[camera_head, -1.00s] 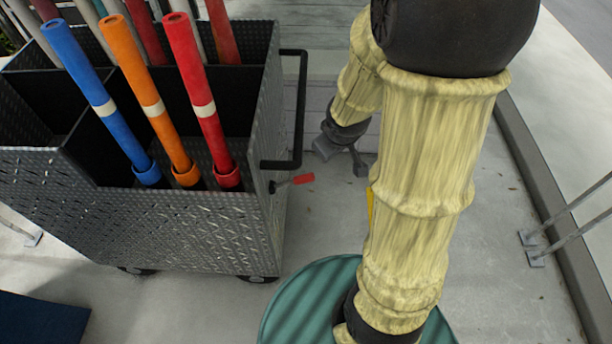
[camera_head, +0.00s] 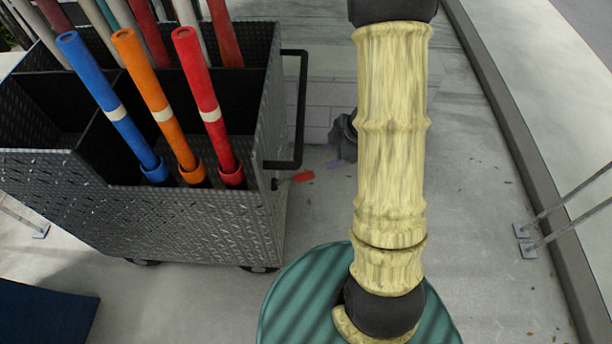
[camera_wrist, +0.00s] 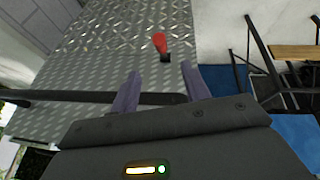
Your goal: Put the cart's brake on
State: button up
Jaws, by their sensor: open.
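The cart (camera_head: 180,215) is a dark diamond-plate box with a black push handle (camera_head: 298,110) on its right side. The brake lever, with a red grip (camera_head: 303,177), sticks out from that side below the handle. In the wrist view the red lever (camera_wrist: 160,44) stands out from the cart's plate (camera_wrist: 120,50), beyond my fingertips. My gripper (camera_wrist: 157,82) is open and empty, its two purple fingers apart, with the handle bar (camera_wrist: 70,97) passing across behind them. In the head view my gripper (camera_head: 335,160) is mostly hidden behind my arm, right of the lever.
Blue, orange and red tubes (camera_head: 208,95) stand in the cart. A low block wall (camera_head: 320,95) lies behind the lever. A grey kerb (camera_head: 530,170) and metal struts are at right. The wrist view shows a table (camera_wrist: 295,52) and blue mats (camera_wrist: 298,128).

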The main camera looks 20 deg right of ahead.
aim_at(306, 178)
jog(key=b+x, duration=0.3)
jog(key=x, duration=1.4)
jog(key=shift+w+a+f+b, duration=0.1)
jog(key=shift+w+f+b, duration=0.1)
jog(key=shift+b, duration=0.1)
grip_shut()
